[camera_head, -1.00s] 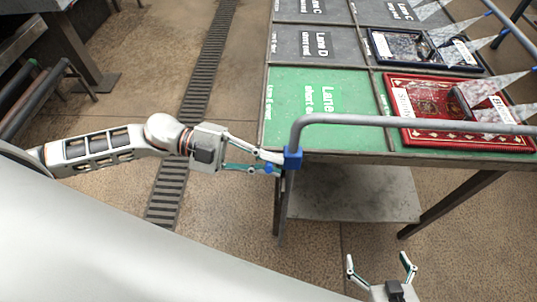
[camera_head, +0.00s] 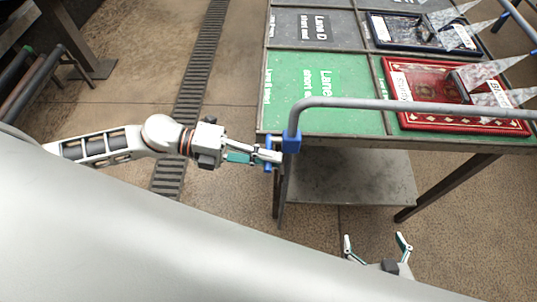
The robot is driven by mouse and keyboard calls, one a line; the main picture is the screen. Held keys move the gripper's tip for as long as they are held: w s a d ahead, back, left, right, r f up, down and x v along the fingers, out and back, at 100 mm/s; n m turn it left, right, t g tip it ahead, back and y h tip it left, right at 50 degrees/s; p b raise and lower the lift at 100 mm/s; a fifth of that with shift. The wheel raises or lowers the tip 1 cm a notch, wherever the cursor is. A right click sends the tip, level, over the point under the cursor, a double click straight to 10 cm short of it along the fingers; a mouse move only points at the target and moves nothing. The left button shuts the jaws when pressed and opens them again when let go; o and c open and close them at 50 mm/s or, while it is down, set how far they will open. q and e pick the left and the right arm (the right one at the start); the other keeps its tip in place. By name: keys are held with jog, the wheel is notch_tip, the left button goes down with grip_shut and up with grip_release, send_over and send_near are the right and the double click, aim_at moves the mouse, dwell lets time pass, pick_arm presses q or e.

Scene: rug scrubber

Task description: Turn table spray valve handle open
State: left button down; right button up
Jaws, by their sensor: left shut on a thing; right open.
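The spray valve has a blue block (camera_head: 291,142) at the bent end of a grey pipe (camera_head: 400,105), by the table's near left corner. Its blue handle (camera_head: 268,167) shows just left of the block and stands roughly upright in the picture. My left gripper (camera_head: 270,155) is shut on the handle; the fingers hide its middle. My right gripper (camera_head: 375,242) is open and empty at the bottom, well below and right of the valve, with its fingers pointing up in the picture.
The table (camera_head: 262,120) carries a green lane panel (camera_head: 300,95), a red patterned rug (camera_head: 430,90) and a dark blue rug (camera_head: 400,30). A lower shelf (camera_head: 350,178) sits beneath. A floor drain grate (camera_head: 190,110) runs left of the table. Open floor surrounds my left arm.

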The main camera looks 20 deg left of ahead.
jog(key=shift+w+r, duration=0.1)
jog(key=shift+w, duration=0.05)
pick_arm(q)
jog(key=shift+f, duration=0.1)
jog(key=c, duration=2.1)
grip_release()
jog(key=v, duration=1.2)
pick_arm(e)
jog(key=shift+s, duration=0.25)
